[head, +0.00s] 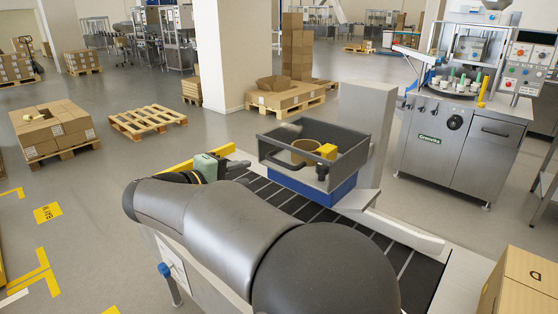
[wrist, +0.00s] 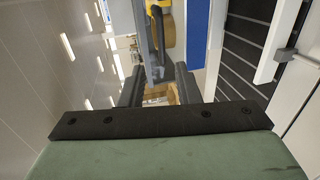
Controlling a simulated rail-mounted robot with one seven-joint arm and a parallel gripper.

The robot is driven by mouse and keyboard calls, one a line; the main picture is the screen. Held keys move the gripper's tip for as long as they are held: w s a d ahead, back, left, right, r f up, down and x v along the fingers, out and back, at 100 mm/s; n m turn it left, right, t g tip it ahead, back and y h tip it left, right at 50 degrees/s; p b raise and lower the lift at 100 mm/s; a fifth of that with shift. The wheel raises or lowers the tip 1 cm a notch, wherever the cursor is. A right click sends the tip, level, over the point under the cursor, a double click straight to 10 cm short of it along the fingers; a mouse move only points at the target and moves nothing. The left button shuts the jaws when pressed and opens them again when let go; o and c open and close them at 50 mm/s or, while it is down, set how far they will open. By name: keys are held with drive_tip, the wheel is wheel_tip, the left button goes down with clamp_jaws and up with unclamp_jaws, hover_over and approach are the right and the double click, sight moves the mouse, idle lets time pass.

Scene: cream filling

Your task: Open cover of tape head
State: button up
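The tape head (head: 308,168) stands over the conveyor as a dark, see-through box-like frame on a blue base (head: 318,194). A brown tape roll, a yellow part (head: 326,151) and a black curved handle show in or on it. I cannot tell which part is the cover or how it stands. My gripper (head: 240,163) is left of the tape head, apart from it. In the wrist view my gripper (wrist: 157,82) has its two black fingers spread with nothing between them. A black bar and yellow part (wrist: 166,28) show beyond the fingertips.
The dark roller conveyor (head: 300,205) runs under the tape head, with a yellow rail (head: 190,165) on its far left. A grey column (head: 368,125) stands right behind the head. A cardboard box (head: 525,285) is at the lower right.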

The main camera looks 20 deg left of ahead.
sight(279, 163)
drive_tip(key=p+x, duration=0.2)
drive_tip(key=x, duration=1.2)
drive_tip(key=shift+w+f, duration=0.1)
drive_tip(key=shift+w, duration=0.1)
clamp_jaws()
